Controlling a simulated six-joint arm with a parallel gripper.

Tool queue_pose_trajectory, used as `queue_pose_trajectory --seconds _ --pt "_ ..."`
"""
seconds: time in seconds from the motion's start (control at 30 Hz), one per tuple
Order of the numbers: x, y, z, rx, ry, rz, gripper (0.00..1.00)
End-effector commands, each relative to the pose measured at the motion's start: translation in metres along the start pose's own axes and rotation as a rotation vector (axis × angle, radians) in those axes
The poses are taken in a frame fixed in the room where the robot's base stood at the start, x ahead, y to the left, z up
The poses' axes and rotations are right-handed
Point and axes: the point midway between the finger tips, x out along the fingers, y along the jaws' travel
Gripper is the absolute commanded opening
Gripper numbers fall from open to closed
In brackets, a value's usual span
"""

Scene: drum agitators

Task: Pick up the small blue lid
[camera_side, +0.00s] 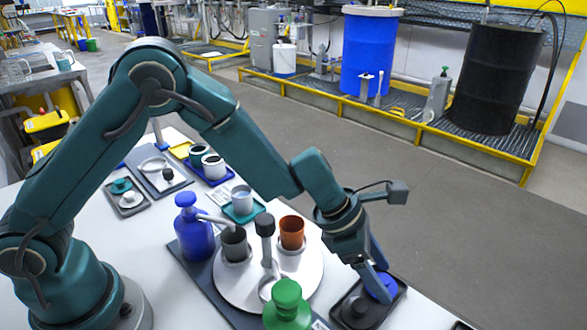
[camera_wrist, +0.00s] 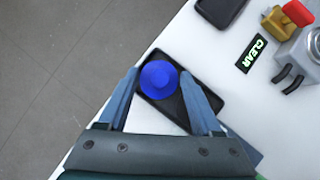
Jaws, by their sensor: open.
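The small blue lid (camera_wrist: 159,79) is round with a raised knob and lies at one end of a black tray (camera_wrist: 206,116). In the wrist view my gripper (camera_wrist: 158,72) is open, with one blue finger on each side of the lid and visible gaps between. In the side view the lid (camera_side: 384,290) is partly hidden behind my gripper (camera_side: 376,280), which points down at the tray (camera_side: 396,301). I cannot tell how far above the tray the fingertips are. A dark round piece (camera_side: 357,310) lies at the tray's other end.
The table edge is close to the tray.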

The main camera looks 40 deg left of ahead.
Motion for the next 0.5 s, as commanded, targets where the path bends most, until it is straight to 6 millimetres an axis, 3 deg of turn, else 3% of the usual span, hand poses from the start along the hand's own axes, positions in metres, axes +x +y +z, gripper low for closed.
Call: queue_pose_trajectory --seconds 0.1,0.27,0.3,0.5 --pt "-0.0002 0.0000 0.0001 0.000 0.000 0.000 0.66" --pt "-0.0003 0.0000 0.0000 0.000 0.000 0.000 0.05" --pt "-0.0003 0.0000 0.0000 0.000 0.000 0.000 0.00" --pt "-0.0004 0.0001 0.0001 0.000 0.000 0.000 0.00"
